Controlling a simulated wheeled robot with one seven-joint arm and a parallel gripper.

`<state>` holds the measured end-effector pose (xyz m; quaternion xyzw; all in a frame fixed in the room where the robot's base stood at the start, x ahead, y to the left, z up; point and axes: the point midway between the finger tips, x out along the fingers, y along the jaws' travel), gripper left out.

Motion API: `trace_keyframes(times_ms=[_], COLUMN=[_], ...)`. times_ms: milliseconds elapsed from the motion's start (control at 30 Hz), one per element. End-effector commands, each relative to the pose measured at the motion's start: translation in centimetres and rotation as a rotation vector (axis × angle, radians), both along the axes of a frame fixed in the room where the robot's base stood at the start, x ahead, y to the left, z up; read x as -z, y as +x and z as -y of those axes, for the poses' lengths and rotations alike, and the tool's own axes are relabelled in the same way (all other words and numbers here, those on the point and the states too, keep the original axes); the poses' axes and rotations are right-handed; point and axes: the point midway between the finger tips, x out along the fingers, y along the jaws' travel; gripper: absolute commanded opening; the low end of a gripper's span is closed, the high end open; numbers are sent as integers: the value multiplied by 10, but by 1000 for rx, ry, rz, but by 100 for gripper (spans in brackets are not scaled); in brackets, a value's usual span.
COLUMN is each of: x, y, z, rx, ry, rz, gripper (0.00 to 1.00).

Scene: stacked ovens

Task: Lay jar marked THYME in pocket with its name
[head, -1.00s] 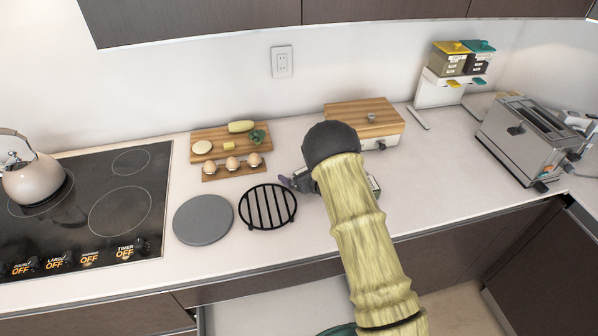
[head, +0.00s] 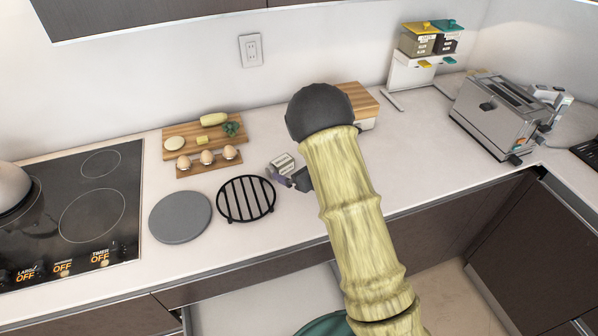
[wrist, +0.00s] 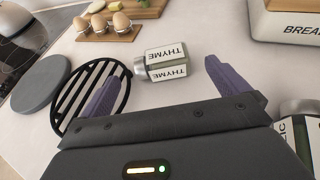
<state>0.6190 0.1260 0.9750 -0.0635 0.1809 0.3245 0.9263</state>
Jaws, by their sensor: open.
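The jar marked THYME (wrist: 167,62) lies on its side on the counter, its silver cap to the left in the wrist view. In the head view it shows as a small white-labelled jar (head: 282,163) just right of the black rack. My gripper (wrist: 162,71) is open, its two purple fingers pointing toward the jar, one on either side in the picture; nothing is held. In the head view my arm hides most of the gripper. A pocket with the THYME name is not seen.
Another jar (wrist: 298,118), label partly reading "LIC", stands close by my right finger. A black round rack (head: 246,199) and grey disc (head: 180,217) lie left. An egg holder (head: 208,160) is behind them, a bread box (head: 360,104) at the back, and a toaster (head: 503,115) right.

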Motion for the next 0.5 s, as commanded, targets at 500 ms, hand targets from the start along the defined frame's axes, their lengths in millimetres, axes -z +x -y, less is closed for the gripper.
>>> trace_keyframes(times_ms=[500], x=[-7], y=[-13], z=[10], rx=[0], ry=[1], rz=[0], gripper=[100])
